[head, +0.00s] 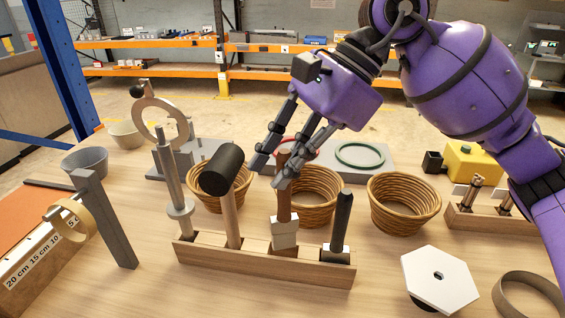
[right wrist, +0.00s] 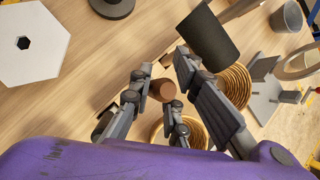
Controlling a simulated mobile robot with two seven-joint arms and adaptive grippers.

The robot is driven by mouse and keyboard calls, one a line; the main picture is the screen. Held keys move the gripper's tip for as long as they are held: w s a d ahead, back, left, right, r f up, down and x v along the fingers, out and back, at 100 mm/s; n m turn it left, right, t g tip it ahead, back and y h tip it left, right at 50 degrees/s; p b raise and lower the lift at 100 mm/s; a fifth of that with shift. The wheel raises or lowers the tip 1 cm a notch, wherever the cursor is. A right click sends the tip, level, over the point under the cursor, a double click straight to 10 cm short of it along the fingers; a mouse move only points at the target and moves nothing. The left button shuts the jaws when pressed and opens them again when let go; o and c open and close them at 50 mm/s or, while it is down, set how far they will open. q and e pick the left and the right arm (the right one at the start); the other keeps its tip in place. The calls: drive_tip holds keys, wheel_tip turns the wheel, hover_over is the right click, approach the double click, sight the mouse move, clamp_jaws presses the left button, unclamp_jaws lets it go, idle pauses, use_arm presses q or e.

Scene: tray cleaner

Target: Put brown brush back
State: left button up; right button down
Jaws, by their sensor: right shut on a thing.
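The brown brush (head: 284,200) is upright with its brown handle up and its pale head (head: 284,232) down. It is at the third slot from the left of the wooden rack (head: 250,266); I cannot tell whether its lower end rests fully in the slot. My right gripper (head: 275,165) comes down from above and is shut on the top of the handle. In the right wrist view the round handle end (right wrist: 163,90) shows between the fingers (right wrist: 160,97). My left gripper is not in view.
A black-headed mallet (head: 222,170) and a grey rod tool (head: 172,185) stand left of the brush in the rack. A black-handled tool (head: 342,220) stands right. Wicker baskets (head: 404,205) are behind. A white hexagonal plate (head: 440,280) lies front right.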

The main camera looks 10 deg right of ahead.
drive_tip(key=shift+f, duration=0.4)
drive_tip(key=c, duration=1.7)
unclamp_jaws()
drive_tip(key=shift+o, duration=0.2)
drive_tip(key=v, duration=1.2)
drive_tip(key=shift+r+b, duration=0.3)
drive_tip(key=shift+r, duration=0.2)
